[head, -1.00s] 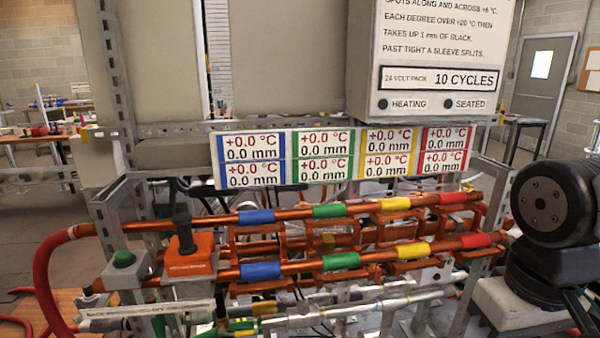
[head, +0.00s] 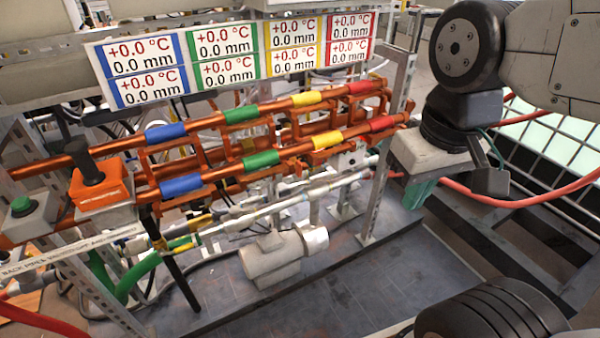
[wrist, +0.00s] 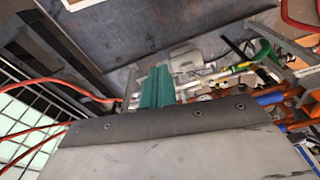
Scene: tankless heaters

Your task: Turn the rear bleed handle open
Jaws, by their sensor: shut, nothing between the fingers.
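My gripper (head: 412,203) hangs at the right of the heater rack in the head view, its teal fingers pointing down. The fingers also show in the wrist view (wrist: 157,85), close together with nothing between them. They are apart from the pipes. A long black bar (head: 172,262) slants down at the rack's lower left, near yellow pipe parts and a green hose (head: 138,275). I cannot tell whether this bar is the rear bleed handle. A black upright handle (head: 90,168) stands on an orange box (head: 102,187) at the left.
Two copper pipes with blue, green, yellow and red sleeves (head: 262,160) cross the rack. A readout panel (head: 235,60) is above. A grey pump-like cylinder (head: 272,258) sits low. Red hoses (head: 500,198) run at the right. The dark floor plate (head: 330,290) has clear room.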

